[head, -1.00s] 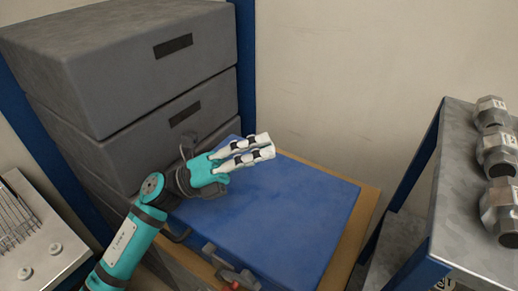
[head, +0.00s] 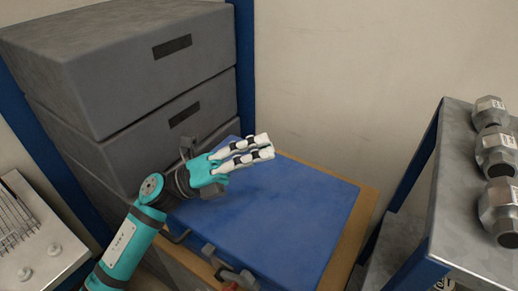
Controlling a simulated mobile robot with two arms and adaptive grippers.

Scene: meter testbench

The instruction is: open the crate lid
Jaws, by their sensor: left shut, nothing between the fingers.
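The blue crate lid (head: 280,216) lies flat and closed on a wooden-coloured surface. Grey latches (head: 228,270) show on its front edge, with a bit of red beside one at the bottom of the picture. My right gripper is not in view.
Grey stacked boxes (head: 120,60) stand behind and left of the lid, close to my left arm. A metal tray (head: 50,250) with thin rods is at the left. A bare wall is behind.

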